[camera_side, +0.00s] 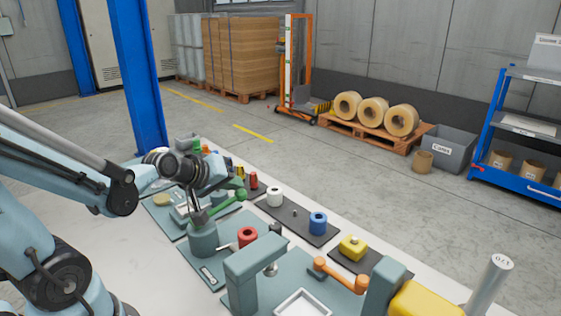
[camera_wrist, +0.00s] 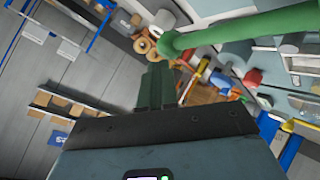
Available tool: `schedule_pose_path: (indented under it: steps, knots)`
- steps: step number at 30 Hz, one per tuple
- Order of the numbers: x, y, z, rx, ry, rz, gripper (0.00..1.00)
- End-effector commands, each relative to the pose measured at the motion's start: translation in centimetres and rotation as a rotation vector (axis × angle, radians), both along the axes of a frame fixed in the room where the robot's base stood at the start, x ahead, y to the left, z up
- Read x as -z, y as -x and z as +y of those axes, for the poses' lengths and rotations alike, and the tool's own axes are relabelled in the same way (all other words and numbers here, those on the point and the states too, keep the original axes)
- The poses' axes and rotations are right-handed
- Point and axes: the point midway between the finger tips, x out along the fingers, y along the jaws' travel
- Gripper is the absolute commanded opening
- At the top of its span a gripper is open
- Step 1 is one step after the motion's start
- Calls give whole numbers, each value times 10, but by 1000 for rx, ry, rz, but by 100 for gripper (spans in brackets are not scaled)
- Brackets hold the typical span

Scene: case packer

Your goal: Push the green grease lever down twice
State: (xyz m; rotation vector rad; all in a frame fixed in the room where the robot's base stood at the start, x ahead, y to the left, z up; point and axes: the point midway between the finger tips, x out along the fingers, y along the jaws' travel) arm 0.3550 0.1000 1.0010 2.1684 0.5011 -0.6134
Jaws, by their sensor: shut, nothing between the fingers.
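The green grease lever (camera_side: 225,203) rises to the right from the grey-green pump pot (camera_side: 203,240) in the side view, with a round knob at its raised end. In the wrist view the lever (camera_wrist: 245,27) crosses the upper right, its knob close to my fingertips. My gripper (camera_side: 237,183) is shut and empty, its dark green fingers pointing right just above the knob end in the side view. The closed fingers also show in the wrist view (camera_wrist: 156,75). I cannot tell whether they touch the lever. My wrist hides part of the bench behind the pot.
A red spool (camera_side: 247,236), a white spool (camera_side: 274,196), a blue spool (camera_side: 318,223) and a yellow block (camera_side: 352,247) stand along the bench. An orange-handled lever (camera_side: 340,274) and a white tray (camera_side: 302,303) are nearer the front. The blue post (camera_side: 137,80) rises behind my arm.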

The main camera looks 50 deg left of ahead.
Motion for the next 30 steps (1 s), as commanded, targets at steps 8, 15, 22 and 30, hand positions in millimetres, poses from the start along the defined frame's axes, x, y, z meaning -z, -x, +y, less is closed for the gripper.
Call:
schedule_pose_path:
  steps: [8, 15, 22, 30]
  knots:
    - [3, -1, 0, 1, 1, 1, 0]
    - [6, -1, 0, 1, 1, 2, 0]
    - [9, -1, 0, 1, 1, 2, 0]
    - [11, -2, 0, 1, 1, 2, 0]
